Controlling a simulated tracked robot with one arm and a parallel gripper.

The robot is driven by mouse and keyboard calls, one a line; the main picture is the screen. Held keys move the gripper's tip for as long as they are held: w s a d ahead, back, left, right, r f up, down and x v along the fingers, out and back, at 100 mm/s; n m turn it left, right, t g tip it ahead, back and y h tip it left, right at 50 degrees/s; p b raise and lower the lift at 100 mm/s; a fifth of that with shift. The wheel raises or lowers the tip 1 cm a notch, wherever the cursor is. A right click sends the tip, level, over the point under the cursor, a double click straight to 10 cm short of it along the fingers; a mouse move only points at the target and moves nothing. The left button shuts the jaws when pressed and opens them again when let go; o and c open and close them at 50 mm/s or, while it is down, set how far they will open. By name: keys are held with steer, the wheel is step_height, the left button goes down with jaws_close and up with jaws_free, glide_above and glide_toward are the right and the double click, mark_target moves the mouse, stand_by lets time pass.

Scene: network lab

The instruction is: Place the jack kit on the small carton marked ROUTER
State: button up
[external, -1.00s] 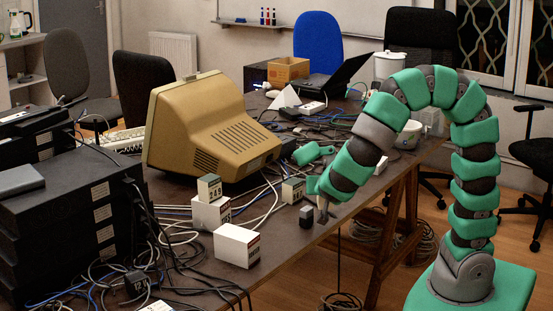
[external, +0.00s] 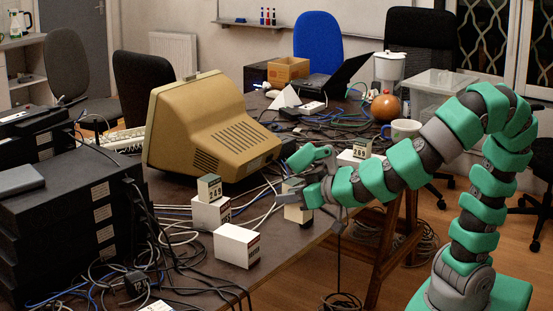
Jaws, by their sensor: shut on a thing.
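My gripper (external: 300,198) is low over the table's front edge, shut on a small box. A cream box face (external: 298,214) shows just below the fingers. The fingers hide much of this spot, so I cannot tell whether the cream face belongs to the held box. Left of it, a white carton (external: 208,214) carries a small box with a number label (external: 209,188). Another white carton (external: 237,246) stands in front with a bare top. A further white carton (external: 349,158) behind my arm bears a small numbered box (external: 362,147). I cannot read ROUTER on any carton.
A beige monitor (external: 215,130) stands behind the cartons. Loose cables (external: 180,235) cover much of the table. A green object (external: 308,157) lies just behind my gripper. A mug (external: 401,130) and a round orange-brown pot (external: 385,106) stand at the right. Black stacked units (external: 70,220) fill the left.

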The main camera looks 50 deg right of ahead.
steer(key=w+a+p, duration=0.1)
steer(key=w+a, duration=0.1)
steer(key=w, duration=0.2)
steer(key=w+a+f+p, duration=0.1)
steer(key=w+a+p, duration=0.1)
steer(key=w, duration=0.2)
steer(key=w+a+p, duration=0.2)
steer(key=w+a, duration=0.1)
steer(key=w, duration=0.2)
steer(key=shift+f, duration=0.35)
steer(key=shift+f+b, duration=1.65)
steer(key=shift+f, duration=0.05)
steer(key=shift+f, duration=0.15)
steer(key=o, duration=1)
steer(key=shift+o, duration=0.2)
